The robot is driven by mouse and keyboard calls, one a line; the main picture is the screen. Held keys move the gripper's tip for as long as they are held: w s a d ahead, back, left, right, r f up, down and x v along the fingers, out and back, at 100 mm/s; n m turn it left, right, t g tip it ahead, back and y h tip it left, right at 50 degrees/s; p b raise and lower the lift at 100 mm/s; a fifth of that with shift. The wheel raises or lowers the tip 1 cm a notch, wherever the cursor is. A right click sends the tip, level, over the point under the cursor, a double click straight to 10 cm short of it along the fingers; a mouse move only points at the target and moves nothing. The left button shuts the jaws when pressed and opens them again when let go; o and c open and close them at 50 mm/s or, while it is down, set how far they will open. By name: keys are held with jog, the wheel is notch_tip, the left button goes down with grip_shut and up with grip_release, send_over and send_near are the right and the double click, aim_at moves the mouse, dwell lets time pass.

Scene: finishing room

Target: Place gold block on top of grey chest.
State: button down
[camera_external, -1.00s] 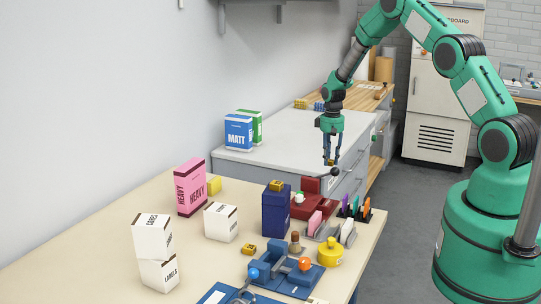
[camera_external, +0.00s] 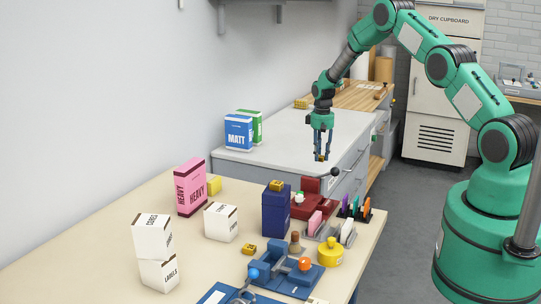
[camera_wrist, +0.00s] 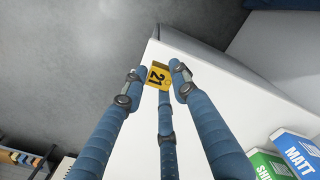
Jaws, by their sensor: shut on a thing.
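My gripper (camera_external: 321,157) is shut on a small gold block (camera_external: 320,158). In the wrist view the gold block (camera_wrist: 157,76) shows a black 21 between my fingertips. The grey chest (camera_external: 270,142) stands beyond the table, with a pale flat top and drawers on its right side. In the external view the held block hangs in front of the chest's near right part, and its height above the top is hard to tell. In the wrist view the block lies over the chest top's (camera_wrist: 200,100) edge, with floor beyond.
Blue and green boxes, the blue one marked MATT (camera_external: 239,132), stand on the chest's left. A dark lever with a ball knob (camera_external: 334,172) rises just below my gripper. Other gold blocks sit on a navy box (camera_external: 277,186) and the table (camera_external: 249,248). The chest's middle is clear.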

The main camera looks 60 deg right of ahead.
send_over(312, 164)
jog(key=shift+a+f, duration=0.1)
jog(key=shift+f, duration=0.3)
dwell(0.4)
jog(key=shift+f, duration=1.75)
jog(key=shift+f+b, duration=0.2)
jog(key=shift+b, duration=0.1)
jog(key=c, duration=1.4)
grip_release()
jog(key=shift+o, duration=0.2)
jog(key=shift+r, duration=0.1)
notch_tip(312, 164, up, 12)
jog(key=shift+p, duration=0.35)
